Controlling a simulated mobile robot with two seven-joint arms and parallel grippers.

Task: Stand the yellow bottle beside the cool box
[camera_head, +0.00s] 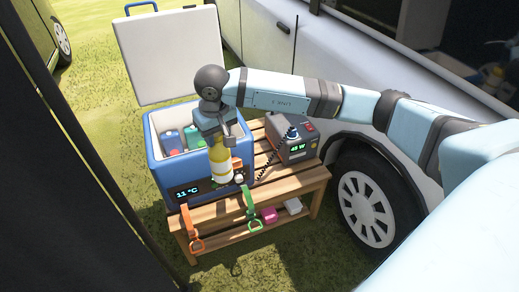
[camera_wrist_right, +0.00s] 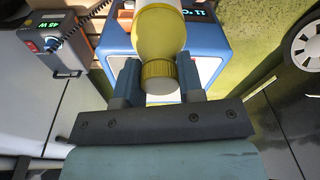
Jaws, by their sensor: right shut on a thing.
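The yellow bottle (camera_head: 220,165), with a pale band, hangs about upright below my right gripper (camera_head: 217,138). The right gripper is shut on it near its yellow cap; the wrist view also shows the bottle (camera_wrist_right: 160,35) between the two fingers (camera_wrist_right: 158,82). The blue cool box (camera_head: 160,178) stands on the wooden bench with its lid up and a display reading 11 °C. In the head view the bottle overlaps the box's front right part. I cannot tell whether its base touches the bench. My left gripper is not in view.
The slatted bench (camera_head: 213,215) has bare slats right of the cool box. A grey power unit (camera_head: 292,140) reading 45 W stands there. Orange (camera_head: 190,225) and green (camera_head: 248,207) straps hang off the front. Several items lie inside the box. A vehicle wheel (camera_head: 368,205) is at right.

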